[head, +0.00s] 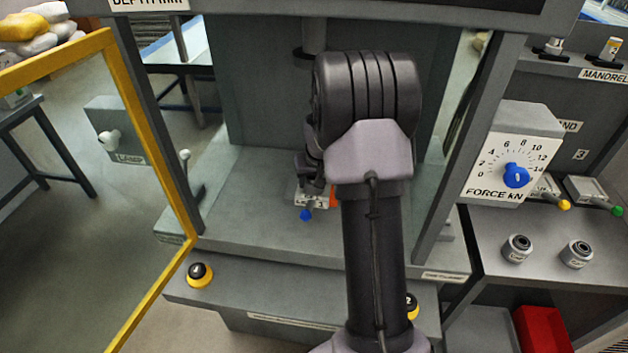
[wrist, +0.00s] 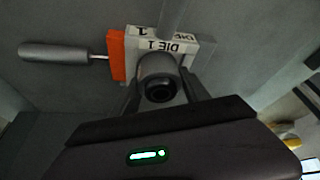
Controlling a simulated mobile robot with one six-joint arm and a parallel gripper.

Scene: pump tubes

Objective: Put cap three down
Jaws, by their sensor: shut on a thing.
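My gripper (wrist: 162,92) is shut on a grey round cap (wrist: 158,68) with a dark round opening, in the middle of the wrist view. No number shows on the cap, so I cannot tell if it is cap three. Behind it is a pale block marked DIE 1 (wrist: 184,46) with an orange side plate (wrist: 116,55). I cannot tell whether cap and die touch. In the head view my gripper (head: 311,175) is at the press bed, partly hidden by my arm, by the die (head: 308,199). The held cap is not clear there.
Two other grey caps (head: 517,248) (head: 577,253) stand on the right shelf, labels too small to read. The press ram (head: 313,38) hangs above. A yellow guard frame (head: 113,80) stands open at left.

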